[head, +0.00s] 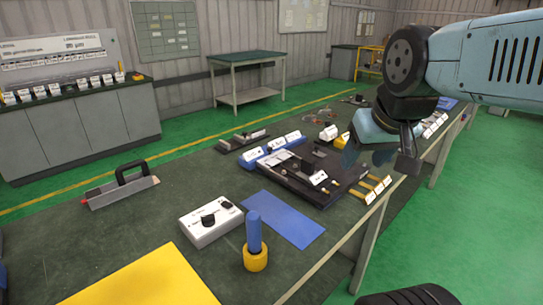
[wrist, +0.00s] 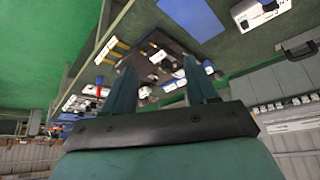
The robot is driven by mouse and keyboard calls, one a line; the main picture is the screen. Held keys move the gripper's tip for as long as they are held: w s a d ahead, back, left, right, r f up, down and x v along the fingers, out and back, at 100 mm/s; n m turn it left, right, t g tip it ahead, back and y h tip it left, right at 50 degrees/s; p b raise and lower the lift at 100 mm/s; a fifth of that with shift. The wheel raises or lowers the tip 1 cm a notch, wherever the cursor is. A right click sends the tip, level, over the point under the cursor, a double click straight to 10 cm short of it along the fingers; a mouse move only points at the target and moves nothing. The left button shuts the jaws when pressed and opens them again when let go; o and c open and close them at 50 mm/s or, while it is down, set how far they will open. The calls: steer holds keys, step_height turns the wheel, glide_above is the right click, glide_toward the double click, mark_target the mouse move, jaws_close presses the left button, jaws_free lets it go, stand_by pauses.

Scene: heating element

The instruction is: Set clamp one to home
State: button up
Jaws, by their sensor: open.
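A black fixture plate (head: 268,179) lies on the green workbench, with small black and grey parts and white labels on it. It also shows in the wrist view (wrist: 177,44), upside down between and beyond the fingers. The labels are too small to read, so I cannot tell which part is clamp one or how it is set. My gripper (head: 378,163) hangs above the bench, right of the plate, in the head view. Its two fingers stand apart and empty in the wrist view (wrist: 159,68). It appears clear of the plate.
A white control box (head: 212,222), a blue mat (head: 285,218), a blue-and-yellow upright tool (head: 255,240) and a yellow mat (head: 140,280) are nearer. A black-handled tool (head: 120,188) lies left. Yellow strips (head: 372,188) with labels line the right edge. Bare bench lies between.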

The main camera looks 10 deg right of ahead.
steer(key=shift+c, duration=0.3)
steer(key=shift+w+r, duration=0.1)
steer(key=shift+c, duration=0.9)
steer(key=shift+n+h, duration=0.4)
steer(key=w, duration=0.3)
steer(key=w+a+r, duration=0.1)
steer(key=w, duration=0.3)
steer(key=w+r, duration=0.1)
steer(key=w, duration=0.3)
steer(key=shift+a+r, duration=0.1)
steer(key=shift+a, duration=0.25)
steer(key=shift+c, duration=0.9)
steer(key=n+g+y, duration=0.1)
steer(key=n+y, duration=0.1)
glide_above(270, 148)
steer(key=s+d, duration=0.1)
steer(key=s, duration=0.5)
step_height(270, 148, down, 13)
steer(key=x, duration=1.4)
steer(key=shift+d, duration=0.25)
steer(key=shift+c, duration=0.4)
jaws_close()
